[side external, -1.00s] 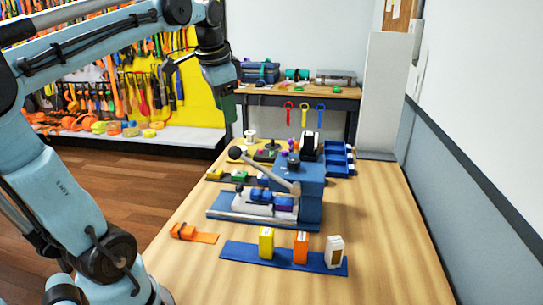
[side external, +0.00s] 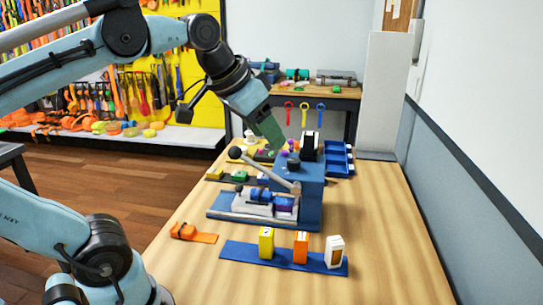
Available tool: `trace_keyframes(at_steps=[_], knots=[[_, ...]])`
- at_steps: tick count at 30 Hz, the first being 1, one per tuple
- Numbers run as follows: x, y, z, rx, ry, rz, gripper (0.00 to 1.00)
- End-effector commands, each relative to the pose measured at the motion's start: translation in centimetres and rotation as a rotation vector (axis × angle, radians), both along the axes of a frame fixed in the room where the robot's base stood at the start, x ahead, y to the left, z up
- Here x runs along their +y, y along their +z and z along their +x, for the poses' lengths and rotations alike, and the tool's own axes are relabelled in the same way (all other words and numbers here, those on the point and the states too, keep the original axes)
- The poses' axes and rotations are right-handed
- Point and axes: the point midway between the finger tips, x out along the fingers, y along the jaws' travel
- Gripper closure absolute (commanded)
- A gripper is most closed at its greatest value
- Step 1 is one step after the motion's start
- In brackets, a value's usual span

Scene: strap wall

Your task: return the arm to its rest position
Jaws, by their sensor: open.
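My gripper (side external: 270,135) is at the end of my light blue arm, in the upper middle of the side external view. Its dark green end tilts down and to the right, in front of the back part of the table, a little above and left of the blue press block (side external: 310,185) in the picture. The jaws are open and I see nothing held between them. The fingertips are small and hard to make out.
The table's right side is clear. A tool wall (side external: 140,90) stands behind.

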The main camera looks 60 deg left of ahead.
Motion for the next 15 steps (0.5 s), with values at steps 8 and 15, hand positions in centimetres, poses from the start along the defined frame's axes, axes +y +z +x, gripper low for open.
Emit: trace_keyframes(at_steps=[8, 15], knots=[[-0.57, -0.06, -0.12, -0.012, 0.001, -0.014, 0.49], [-0.6, -0.65, 0.03, -0.012, -0.001, -0.014, 0.49]])
